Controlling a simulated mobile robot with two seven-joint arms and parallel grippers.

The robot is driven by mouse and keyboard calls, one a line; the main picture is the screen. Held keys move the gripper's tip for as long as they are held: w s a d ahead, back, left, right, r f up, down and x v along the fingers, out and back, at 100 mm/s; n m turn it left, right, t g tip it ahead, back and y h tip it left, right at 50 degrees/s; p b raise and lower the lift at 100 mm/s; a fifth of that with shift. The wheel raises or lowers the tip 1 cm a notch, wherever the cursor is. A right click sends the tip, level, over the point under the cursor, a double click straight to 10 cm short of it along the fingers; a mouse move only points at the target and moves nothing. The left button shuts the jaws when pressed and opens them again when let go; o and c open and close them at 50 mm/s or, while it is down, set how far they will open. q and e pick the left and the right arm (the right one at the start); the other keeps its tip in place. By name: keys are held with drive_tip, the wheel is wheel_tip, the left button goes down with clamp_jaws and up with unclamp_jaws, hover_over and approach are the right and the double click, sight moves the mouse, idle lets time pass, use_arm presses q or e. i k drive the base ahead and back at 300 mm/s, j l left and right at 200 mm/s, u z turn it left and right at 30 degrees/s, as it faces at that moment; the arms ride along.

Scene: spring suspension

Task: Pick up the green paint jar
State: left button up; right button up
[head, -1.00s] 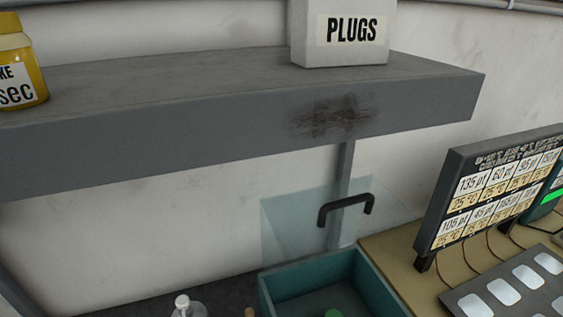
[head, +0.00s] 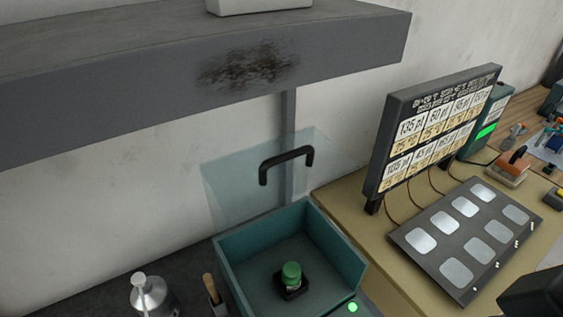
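A small green jar-like thing (head: 291,274) stands upright in a dark square holder inside the open teal box (head: 232,262). It has a green top and a lighter band below it; I cannot read any label. A dark shape (head: 535,294) at the lower right edge may be part of my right arm, but no fingertips show. My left gripper is not in view.
A clear lid (head: 232,182) with a black handle (head: 287,162) stands raised behind the box. A grey shelf (head: 120,115) overhangs at upper left. A metal bottle (head: 150,295) stands left of the box. A sign board (head: 432,135) and a panel of pale pads (head: 470,240) are at right.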

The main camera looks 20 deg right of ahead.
sight(291, 273)
drive_tip(key=z, duration=0.55)
drive_tip(key=l+u, duration=0.15)
drive_tip(key=u, duration=0.35)
drive_tip(key=i+l+u, duration=0.1)
drive_tip(key=l+u, duration=0.15)
drive_tip(key=u, duration=0.25)
drive_tip(key=l+u, duration=0.2)
drive_tip(key=u, duration=0.25)
